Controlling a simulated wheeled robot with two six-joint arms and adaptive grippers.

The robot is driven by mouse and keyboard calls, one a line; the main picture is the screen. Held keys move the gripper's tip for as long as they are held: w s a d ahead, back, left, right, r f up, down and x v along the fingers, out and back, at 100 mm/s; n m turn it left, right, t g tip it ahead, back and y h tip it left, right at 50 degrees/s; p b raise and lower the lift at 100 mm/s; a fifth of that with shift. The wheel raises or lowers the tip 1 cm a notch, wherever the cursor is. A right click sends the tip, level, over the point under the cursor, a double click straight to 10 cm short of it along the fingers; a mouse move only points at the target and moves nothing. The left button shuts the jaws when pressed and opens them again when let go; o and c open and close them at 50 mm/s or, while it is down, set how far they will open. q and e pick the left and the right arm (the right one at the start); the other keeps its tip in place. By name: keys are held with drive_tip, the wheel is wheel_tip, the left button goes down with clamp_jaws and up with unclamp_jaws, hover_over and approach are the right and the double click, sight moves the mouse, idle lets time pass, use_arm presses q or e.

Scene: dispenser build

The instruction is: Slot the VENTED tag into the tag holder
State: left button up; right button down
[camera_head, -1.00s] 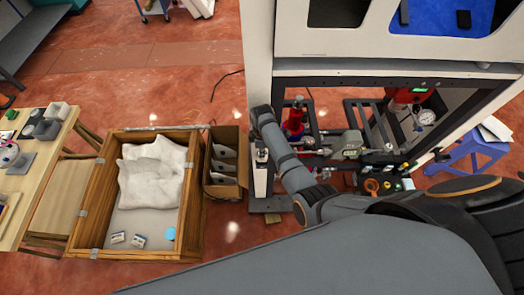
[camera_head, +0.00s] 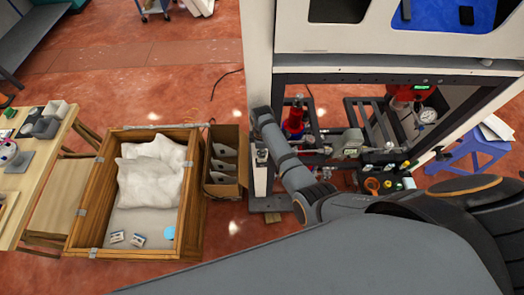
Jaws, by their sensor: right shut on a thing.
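My right arm comes in from the right and bends up to the left post of the dispenser frame. My right gripper (camera_head: 261,155) is small and partly hidden by my own arm, beside that post. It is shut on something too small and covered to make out. I cannot pick out the VENTED tag or read any lettering. I cannot tell the tag holder apart among the fittings of the dispenser (camera_head: 345,82). My left gripper is not in view.
A wooden crate (camera_head: 83,215) holds white padding (camera_head: 150,180), two small labelled pieces (camera_head: 127,238) and a blue disc (camera_head: 169,233). A cardboard box (camera_head: 226,190) with dividers stands beside it. A table (camera_head: 55,140) is at left, a blue stool (camera_head: 475,150) at right.

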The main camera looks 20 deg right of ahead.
drive_tip(key=shift+f+b, duration=0.75)
drive_tip(key=shift+f, duration=0.6)
drive_tip(key=c, duration=1)
unclamp_jaws()
drive_tip(key=shift+r, duration=0.15)
wheel_tip(320, 180, up, 6)
drive_tip(key=p, duration=0.6)
drive_tip(key=shift+p, duration=0.35)
